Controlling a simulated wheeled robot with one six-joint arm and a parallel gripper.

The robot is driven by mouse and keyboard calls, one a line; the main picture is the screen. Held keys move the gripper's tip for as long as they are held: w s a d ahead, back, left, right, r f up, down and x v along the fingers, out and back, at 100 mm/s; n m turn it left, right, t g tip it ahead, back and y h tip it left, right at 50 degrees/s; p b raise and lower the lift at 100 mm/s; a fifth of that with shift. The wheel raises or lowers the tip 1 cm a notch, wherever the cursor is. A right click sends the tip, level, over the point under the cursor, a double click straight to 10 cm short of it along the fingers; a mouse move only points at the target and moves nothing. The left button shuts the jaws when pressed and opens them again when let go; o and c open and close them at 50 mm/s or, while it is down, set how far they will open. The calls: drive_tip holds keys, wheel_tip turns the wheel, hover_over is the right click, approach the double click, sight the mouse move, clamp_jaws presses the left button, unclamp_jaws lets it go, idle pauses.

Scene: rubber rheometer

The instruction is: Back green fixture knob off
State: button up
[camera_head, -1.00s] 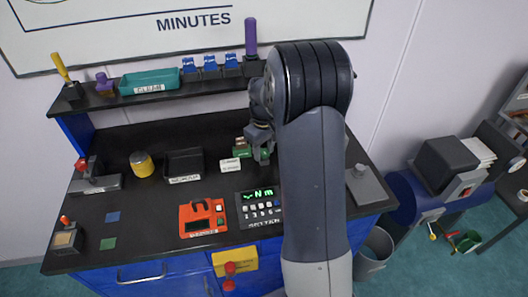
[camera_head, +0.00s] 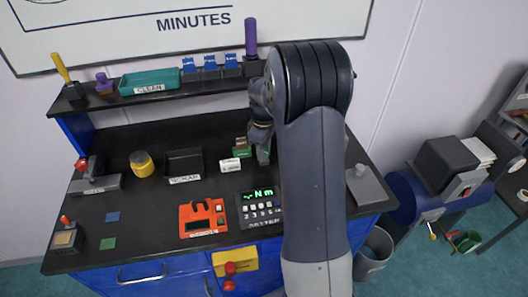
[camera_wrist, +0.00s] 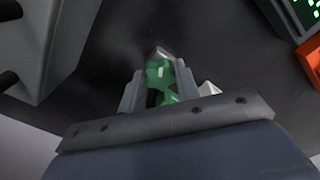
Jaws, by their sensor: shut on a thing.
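The green fixture (camera_head: 240,153) stands at the back of the black bench, left of my arm and partly hidden by my gripper (camera_head: 263,155). In the wrist view, the green knob (camera_wrist: 160,72) lies between the two grey fingers of my gripper (camera_wrist: 158,85). The fingers are shut on it. A grey metal tip shows just beyond the green part. More green shows lower, between the fingers. The head view hides the grip itself behind the wrist.
A white labelled block (camera_head: 230,165) stands close to the left of the fixture. A dark tray (camera_head: 184,163), a torque display (camera_head: 259,201) and an orange device (camera_head: 202,218) are on the bench.

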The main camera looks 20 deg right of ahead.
drive_tip(key=n, duration=0.4)
drive_tip(key=shift+n, duration=0.3)
idle(0.4)
drive_tip(key=shift+n, duration=0.6)
drive_tip(key=o, duration=0.9)
drive_tip(key=shift+r+p, duration=0.3)
drive_tip(key=shift+r, duration=3.2)
